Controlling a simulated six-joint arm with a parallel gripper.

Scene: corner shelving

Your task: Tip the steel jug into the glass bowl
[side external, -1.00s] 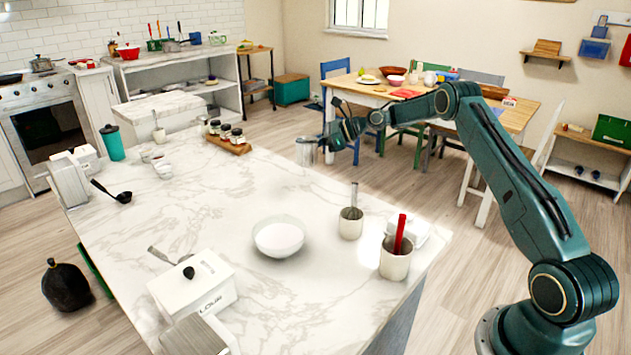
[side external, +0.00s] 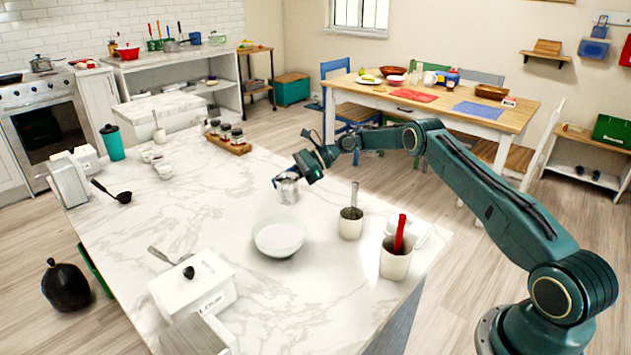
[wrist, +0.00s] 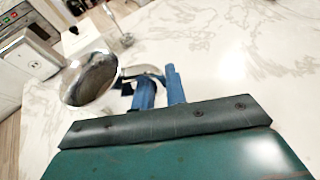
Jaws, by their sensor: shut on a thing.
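The steel jug (side external: 288,188) is held by my gripper (side external: 299,177) above the counter, just behind the glass bowl in the side view. It looks close to upright there. In the wrist view the shiny jug (wrist: 90,79) is left of the blue fingers of my gripper (wrist: 158,84), with its handle at them. The pale glass bowl (side external: 279,238) stands on the marble counter, in front of and below the jug. I cannot make out the bowl in the wrist view. Whatever is inside the jug is hidden.
A crock with a metal utensil (side external: 350,224) and a crock with a red utensil (side external: 396,259) stand right of the bowl. A white flour box (side external: 194,289) is at the front left. A spice rack (side external: 230,141) lies behind. The marble left of the bowl is clear.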

